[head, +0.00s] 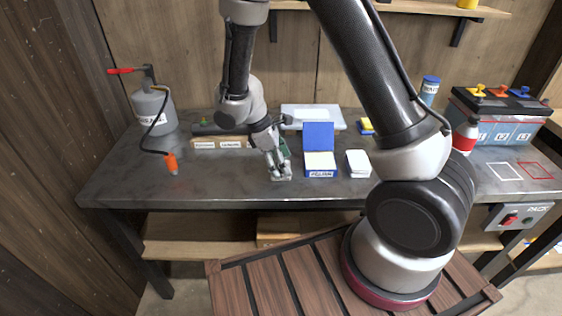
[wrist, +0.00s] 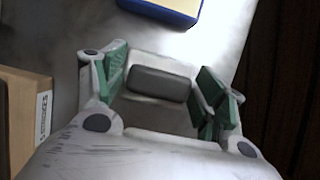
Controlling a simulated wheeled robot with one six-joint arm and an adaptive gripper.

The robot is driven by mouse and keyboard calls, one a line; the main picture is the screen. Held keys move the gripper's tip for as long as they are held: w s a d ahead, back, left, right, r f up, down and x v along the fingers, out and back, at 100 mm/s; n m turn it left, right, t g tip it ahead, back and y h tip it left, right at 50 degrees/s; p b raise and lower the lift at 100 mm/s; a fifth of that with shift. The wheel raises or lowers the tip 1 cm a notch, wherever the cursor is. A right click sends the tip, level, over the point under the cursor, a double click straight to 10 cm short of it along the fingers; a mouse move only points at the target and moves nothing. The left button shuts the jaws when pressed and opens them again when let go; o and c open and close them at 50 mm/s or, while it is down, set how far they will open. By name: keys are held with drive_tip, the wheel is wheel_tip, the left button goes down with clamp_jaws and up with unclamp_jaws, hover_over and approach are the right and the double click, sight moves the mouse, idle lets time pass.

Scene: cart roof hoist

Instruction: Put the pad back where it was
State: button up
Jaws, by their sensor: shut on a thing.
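My gripper (head: 281,174) is low over the workbench, left of the open blue box. In the wrist view its green-lined fingers (wrist: 168,92) stand on either side of a pale pad (wrist: 160,62) with a dark grey raised middle, and it is shut on this pad. In the head view only a small pale part of the pad shows below the fingers; whether it touches the bench I cannot tell. The blue box (head: 321,173) has its lid raised and white contents, and its edge shows in the wrist view (wrist: 170,10). A white block (head: 358,164) stands right of it.
A labelled wooden box (head: 220,143) is behind my gripper to the left, and close by in the wrist view (wrist: 22,115). A grey canister (head: 153,112) with an orange nozzle stands far left. A battery (head: 500,115) and a bottle (head: 466,135) are right. The bench's front left is clear.

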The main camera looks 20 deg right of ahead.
drive_tip(key=o, duration=1)
drive_tip(key=v, duration=1.2)
drive_tip(key=s+d+r+m+t+y, duration=0.1)
drive_tip(key=s+d+r+m, duration=0.2)
drive_tip(key=d+r, duration=0.3)
drive_tip(key=s+d+r+m+t+y, duration=0.1)
drive_tip(key=s+d+r+m+y, duration=0.15)
drive_tip(key=d+r, duration=0.35)
drive_tip(key=s+d+r+m+t, duration=0.1)
drive_tip(key=s+d+r+m, duration=0.1)
drive_tip(key=s, duration=0.3)
drive_tip(key=s+d+r+m+t, duration=0.1)
drive_tip(key=s+d+r+m, duration=0.1)
drive_tip(key=s+d+m, duration=0.1)
drive_tip(key=s+d+r+m+t+y, duration=0.1)
drive_tip(key=s+d+r+m, duration=0.1)
drive_tip(key=s+m, duration=0.2)
drive_tip(key=shift+s+d+r+t, duration=0.1)
drive_tip(key=shift+s+r+t, duration=0.1)
drive_tip(key=shift+s, duration=0.55)
drive_tip(key=shift+s+d+r+t, duration=0.1)
drive_tip(key=shift+s+r+t, duration=0.1)
drive_tip(key=shift+s, duration=0.55)
